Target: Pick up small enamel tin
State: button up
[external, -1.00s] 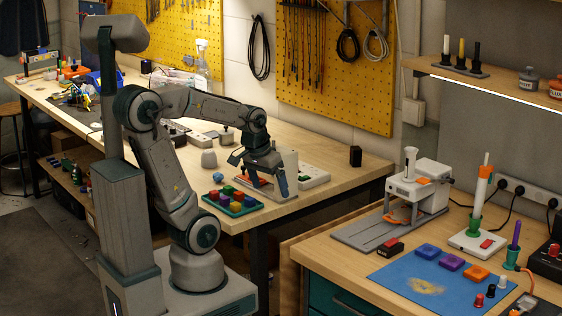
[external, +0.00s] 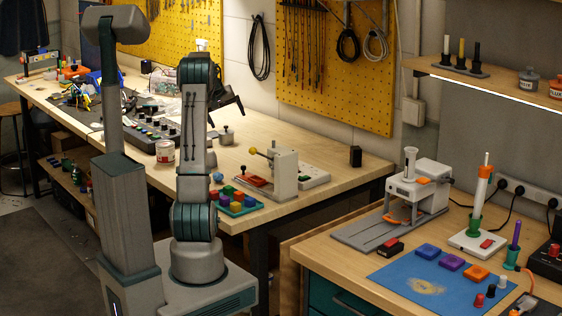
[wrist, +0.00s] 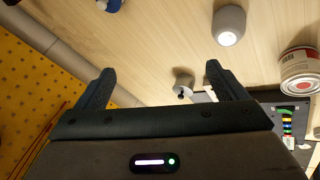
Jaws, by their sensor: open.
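A small pale grey lidded tin with a dark knob, which looks like the enamel tin (external: 226,137), stands on the long wooden bench beside my arm. In the wrist view the tin (wrist: 184,80) is upright between the lines of my fingers, nearer the right one, and apart from both. My gripper (external: 228,106) is raised above the bench near the tin. In the wrist view my gripper (wrist: 160,72) is open, with nothing between its fingers.
A white and red can (external: 165,151) stands left of my arm; it shows at right in the wrist view (wrist: 300,72). A grey rounded object (wrist: 229,25) stands near the tin. A tray of coloured pieces (external: 238,207) and a lever device (external: 284,173) are nearer the front edge.

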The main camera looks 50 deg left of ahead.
jog(key=s+a+f+m+g+y+p, duration=0.1)
jog(key=s+a+f+g+p, duration=0.1)
jog(key=s+a, duration=0.9)
jog(key=m, duration=0.1)
send_over(165, 150)
jog(key=s, duration=0.1)
jog(key=f, duration=0.2)
jog(key=shift+g+y, duration=0.3)
jog(key=shift+g, duration=0.1)
jog(key=p+x, duration=0.1)
jog(key=x, duration=0.2)
jog(key=p+x, duration=0.1)
jog(key=x, duration=0.2)
jog(key=shift+d+f, duration=0.15)
jog(key=shift+f, duration=0.1)
jog(key=shift+p+x, duration=1.15)
jog(key=shift+x, duration=2.15)
jog(key=shift+s+r, duration=0.1)
jog(key=c, duration=1.3)
